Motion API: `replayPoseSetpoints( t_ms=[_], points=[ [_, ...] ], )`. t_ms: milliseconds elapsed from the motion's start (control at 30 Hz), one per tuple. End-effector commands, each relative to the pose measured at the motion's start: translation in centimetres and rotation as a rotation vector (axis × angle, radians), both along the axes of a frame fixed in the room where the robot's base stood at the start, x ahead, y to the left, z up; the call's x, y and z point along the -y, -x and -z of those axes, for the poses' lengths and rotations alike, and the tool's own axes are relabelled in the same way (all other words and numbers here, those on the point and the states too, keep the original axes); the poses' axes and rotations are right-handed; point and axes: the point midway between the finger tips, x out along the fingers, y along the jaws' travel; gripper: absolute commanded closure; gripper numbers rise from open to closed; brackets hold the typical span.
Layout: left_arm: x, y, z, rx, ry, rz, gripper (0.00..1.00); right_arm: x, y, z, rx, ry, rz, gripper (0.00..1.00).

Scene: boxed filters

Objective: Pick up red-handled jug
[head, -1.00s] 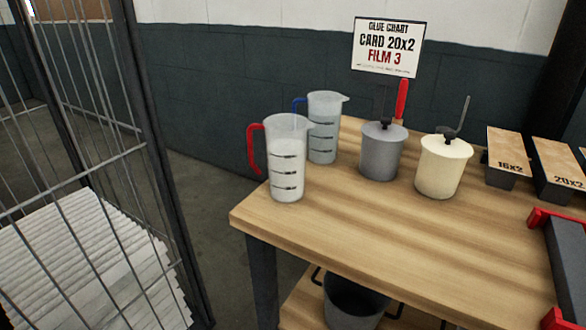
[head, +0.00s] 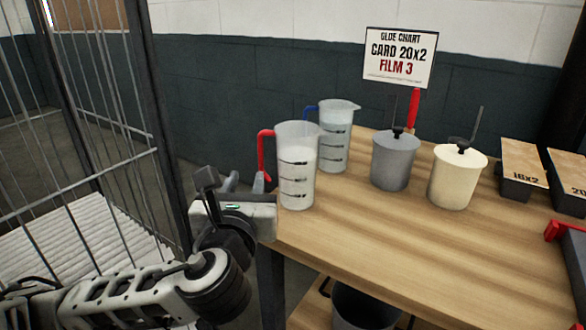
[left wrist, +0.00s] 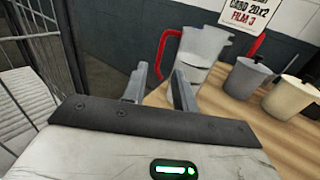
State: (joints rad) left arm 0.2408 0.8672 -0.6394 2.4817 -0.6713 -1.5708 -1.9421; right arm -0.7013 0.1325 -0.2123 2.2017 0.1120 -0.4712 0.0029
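The red-handled jug (head: 297,170) stands upright at the left end of the wooden table, a clear measuring jug with dark marks and pale contents. Its red handle (head: 264,153) points left. My left gripper (head: 246,184) is just left of the jug, low beside the handle. In the left wrist view my left gripper (left wrist: 162,88) has its two fingers apart with nothing between them; the jug (left wrist: 201,50) and its red handle (left wrist: 168,52) lie ahead of the fingertips. I cannot tell whether a finger touches the jug. My right gripper is not in view.
A blue-handled jug (head: 336,135) stands close behind the red-handled one. A grey pot (head: 394,162) and a cream pot (head: 457,177) stand to the right, before a sign (head: 399,57). A wire cage (head: 85,120) is at the left. The table's front middle is clear.

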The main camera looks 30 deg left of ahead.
Motion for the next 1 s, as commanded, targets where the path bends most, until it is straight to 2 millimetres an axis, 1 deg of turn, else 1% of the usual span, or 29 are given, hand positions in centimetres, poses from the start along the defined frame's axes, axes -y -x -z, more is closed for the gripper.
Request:
replayPoseSetpoints(
  t_ms=[300,400,500,667,767,900,1000],
  points=[
    [-3.0,-5.8,-0.1,0.000,-0.005,-0.005,0.72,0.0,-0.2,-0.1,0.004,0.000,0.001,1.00],
    [-3.8,-7.4,-0.1,0.000,-0.002,-0.004,0.72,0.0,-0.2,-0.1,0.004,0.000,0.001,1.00],
    [-4.3,-8.5,-0.1,0.000,-0.001,-0.002,0.72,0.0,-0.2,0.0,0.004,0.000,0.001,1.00],
    [-4.6,-9.3,-0.1,-0.001,0.000,-0.001,0.72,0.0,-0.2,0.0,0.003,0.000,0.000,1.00],
    [-5.0,-10.5,-0.1,0.000,0.002,-0.002,0.72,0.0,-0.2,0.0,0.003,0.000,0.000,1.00],
    [-5.7,-12.5,-0.2,0.000,0.001,-0.003,0.72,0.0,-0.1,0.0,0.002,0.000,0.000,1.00],
    [-6.2,-13.5,-0.1,-0.001,0.000,-0.002,0.72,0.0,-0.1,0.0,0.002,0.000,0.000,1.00]
  ],
)
